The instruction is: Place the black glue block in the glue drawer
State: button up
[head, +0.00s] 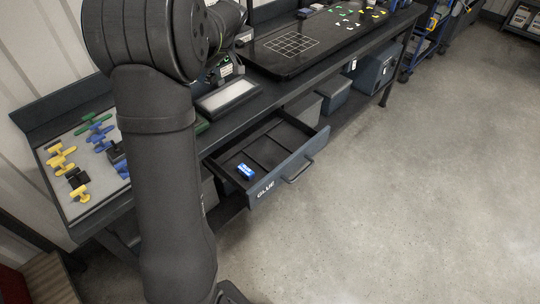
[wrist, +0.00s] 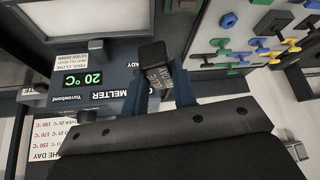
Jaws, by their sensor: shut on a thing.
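In the wrist view my gripper (wrist: 165,82) has its two dark blue fingers shut on the black glue block (wrist: 153,55), a small dark block with fine pale print on its side. The block is held up in front of the melter (wrist: 98,80), whose green display reads 20 °C. The glue drawer (head: 283,172), marked GLUE on its front, is pulled open under the bench in the head view. A blue block (head: 245,171) lies in its front left compartment; the other visible compartments look empty. My arm hides my gripper in the head view.
A board of yellow, blue and green tabs (head: 74,148) lies at the bench's left end. A pale framed panel (head: 228,96) and a black gridded mat (head: 290,45) are on the bench. The floor before the drawer is clear.

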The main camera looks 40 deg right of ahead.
aim_at(268, 153)
jog(key=s+d+m+h, duration=0.1)
jog(key=s+d+m, duration=0.1)
jog(key=s+d, duration=0.5)
jog(key=s+d+m+h, duration=0.1)
jog(key=s+d+m, duration=0.1)
jog(key=s, duration=1)
jog(key=f, duration=2.7)
jog(key=shift+w+d+f, duration=0.1)
jog(key=shift+w+f, duration=0.1)
jog(key=shift+w, duration=0.2)
jog(key=o, duration=0.6)
jog(key=shift+f, duration=0.15)
jog(key=o, duration=0.4)
